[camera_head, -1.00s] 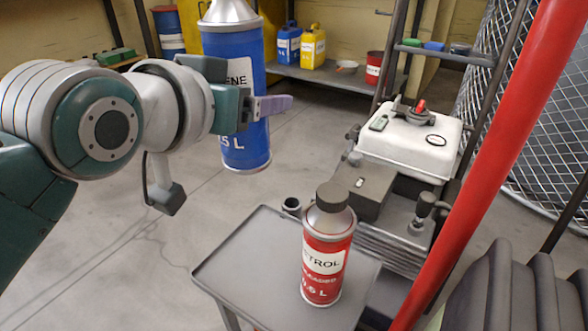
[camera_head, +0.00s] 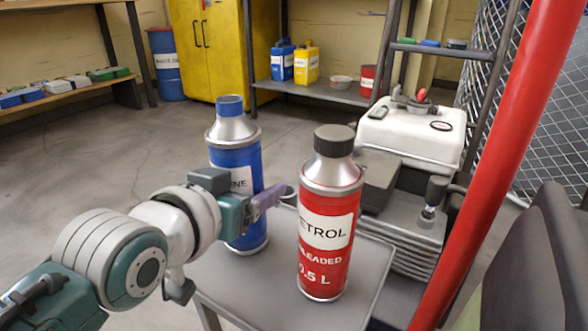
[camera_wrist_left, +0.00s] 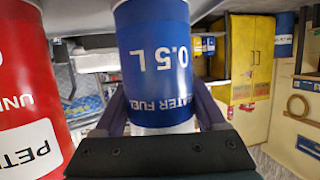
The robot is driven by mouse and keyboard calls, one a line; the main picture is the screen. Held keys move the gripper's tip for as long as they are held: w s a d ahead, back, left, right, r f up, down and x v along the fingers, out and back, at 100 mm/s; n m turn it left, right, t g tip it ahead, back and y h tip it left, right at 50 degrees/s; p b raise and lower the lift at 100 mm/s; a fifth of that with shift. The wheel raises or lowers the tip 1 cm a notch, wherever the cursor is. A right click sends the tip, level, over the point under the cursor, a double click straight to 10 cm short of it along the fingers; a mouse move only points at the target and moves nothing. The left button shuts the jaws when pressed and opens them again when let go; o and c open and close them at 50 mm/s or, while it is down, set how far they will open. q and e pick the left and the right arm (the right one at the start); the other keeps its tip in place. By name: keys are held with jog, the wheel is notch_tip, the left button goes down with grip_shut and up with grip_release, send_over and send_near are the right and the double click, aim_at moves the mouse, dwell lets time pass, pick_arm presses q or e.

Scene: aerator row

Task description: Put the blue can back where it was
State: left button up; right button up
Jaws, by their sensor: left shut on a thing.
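The blue can (camera_head: 236,165), with a silver shoulder and blue cap, is upright at the left part of a small grey table (camera_head: 225,285). My left gripper (camera_head: 262,197) is shut around its body from the near side. The left wrist view shows the blue can (camera_wrist_left: 155,60) between the two fingers (camera_wrist_left: 163,112). I cannot tell whether its base touches the tabletop. A red petrol can (camera_head: 327,215) with a dark cap stands on the table just right of it; it also shows in the left wrist view (camera_wrist_left: 25,90). My right gripper is not in view.
A white tank (camera_head: 410,130) on grey machinery stands behind the table to the right. A red post (camera_head: 490,160) slants up at the right. A far shelf (camera_head: 345,93) holds blue and yellow canisters. Open floor lies to the left.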

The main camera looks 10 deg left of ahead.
pick_arm(q)
jog(key=shift+f, duration=0.65)
jog(key=o, duration=1.5)
jog(key=shift+c, duration=0.2)
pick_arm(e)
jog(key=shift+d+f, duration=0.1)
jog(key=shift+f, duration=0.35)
pick_arm(q)
jog(key=shift+s+r, duration=0.1)
jog(key=shift+r, duration=0.2)
jog(key=s+a+r+g+p, duration=0.1)
jog(key=s+g+p, duration=0.1)
jog(key=s, duration=0.7)
jog(key=s+a+r+g+y+p, duration=0.1)
jog(key=s+g, duration=0.3)
jog(key=s, duration=0.6)
jog(key=s+a+r+g+y+p, duration=0.1)
jog(key=s+a+g+p, duration=0.2)
jog(key=s, duration=0.7)
jog(key=shift+g+p, duration=0.45)
jog(key=shift+g, duration=0.15)
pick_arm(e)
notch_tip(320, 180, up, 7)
pick_arm(q)
jog(key=shift+r, duration=0.1)
